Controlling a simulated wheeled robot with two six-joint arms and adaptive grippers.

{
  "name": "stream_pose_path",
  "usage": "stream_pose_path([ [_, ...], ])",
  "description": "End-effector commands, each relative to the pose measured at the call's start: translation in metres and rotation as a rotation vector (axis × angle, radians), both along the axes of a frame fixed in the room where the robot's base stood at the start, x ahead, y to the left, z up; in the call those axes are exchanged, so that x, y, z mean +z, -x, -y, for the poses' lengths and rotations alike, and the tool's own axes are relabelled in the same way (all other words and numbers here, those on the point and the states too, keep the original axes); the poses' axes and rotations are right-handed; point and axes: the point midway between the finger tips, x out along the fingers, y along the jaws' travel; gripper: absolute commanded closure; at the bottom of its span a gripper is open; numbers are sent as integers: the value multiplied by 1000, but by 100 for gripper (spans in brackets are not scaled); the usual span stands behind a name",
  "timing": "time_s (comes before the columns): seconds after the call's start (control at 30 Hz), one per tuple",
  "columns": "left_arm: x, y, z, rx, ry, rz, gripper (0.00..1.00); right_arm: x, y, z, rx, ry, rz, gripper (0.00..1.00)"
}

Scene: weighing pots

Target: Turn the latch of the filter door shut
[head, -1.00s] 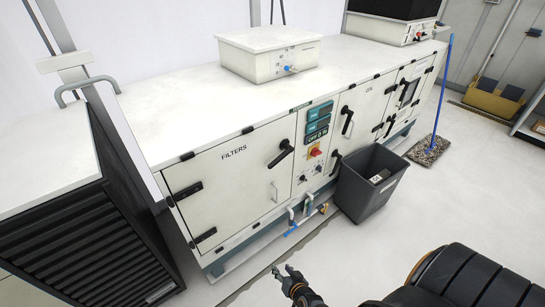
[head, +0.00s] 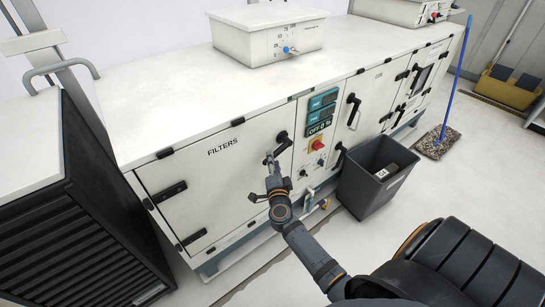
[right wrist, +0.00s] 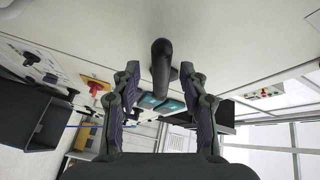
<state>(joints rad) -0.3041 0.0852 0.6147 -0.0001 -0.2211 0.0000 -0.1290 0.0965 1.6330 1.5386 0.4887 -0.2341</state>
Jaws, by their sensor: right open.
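The filter door (head: 205,180), a white panel marked FILTERS, looks flush with the front of the long white unit. Its black latch (head: 284,141) is near the upper right corner of the door, with the lever slanting down to the left. My right gripper (head: 270,160) is at the lower end of the lever and hides part of it. In the right wrist view the dark latch (right wrist: 161,68) stands between the two open fingers of the gripper (right wrist: 160,74), with a gap on each side. My left gripper is not in view.
Right of the door is a control panel with a red and yellow switch (head: 317,145). A dark grey bin (head: 372,185) stands on the floor before the unit, near my right arm. A blue-handled mop (head: 457,75) stands farther right. A black louvred unit (head: 75,215) is at left.

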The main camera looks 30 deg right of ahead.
Motion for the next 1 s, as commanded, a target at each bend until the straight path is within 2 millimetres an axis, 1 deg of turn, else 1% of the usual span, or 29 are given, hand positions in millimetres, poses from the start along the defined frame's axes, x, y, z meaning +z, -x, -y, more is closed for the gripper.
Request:
stream_pose_path([
  [0.03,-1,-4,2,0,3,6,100,0,-8,4,0,1,2,56],
  [0.1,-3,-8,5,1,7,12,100,-1,-17,9,0,0,1,56],
  [0.2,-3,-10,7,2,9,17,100,0,-24,13,0,0,1,56],
  [0.5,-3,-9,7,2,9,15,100,-1,-27,14,1,-1,-1,56],
  [0.57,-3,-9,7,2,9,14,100,-1,-27,14,1,-1,-1,63],
  [0.83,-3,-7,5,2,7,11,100,-1,-27,14,1,-1,-1,100],
  [1.0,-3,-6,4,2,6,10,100,-1,-27,14,1,-1,-1,100],
])
